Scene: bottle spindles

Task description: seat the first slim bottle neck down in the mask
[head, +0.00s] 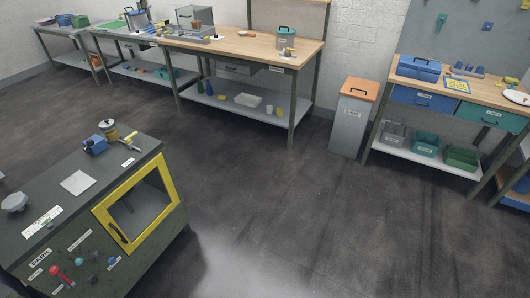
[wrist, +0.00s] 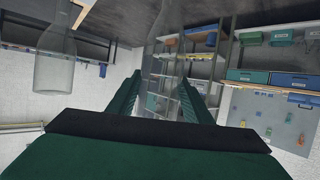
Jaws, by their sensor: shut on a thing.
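My gripper (wrist: 161,82) shows in the wrist view, with its two dark green fingers reaching away from the palm. It is shut on a clear slim bottle (wrist: 166,58), which stands between the fingers and is hard to make out against the shelves behind. A second clear bottle (wrist: 54,68) shows at the left of the wrist view, apart from the fingers, its narrow neck towards the top of the picture. The gripper and bottles are not in the head view. I cannot make out the mask in either view.
In the head view a dark cabinet (head: 40,226) with a yellow-framed door (head: 109,213) stands at front left. Workbenches line the back wall; one (head: 257,47) is wood-topped. A grey bin (head: 350,125) stands beside the right bench (head: 488,92). The floor between is clear.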

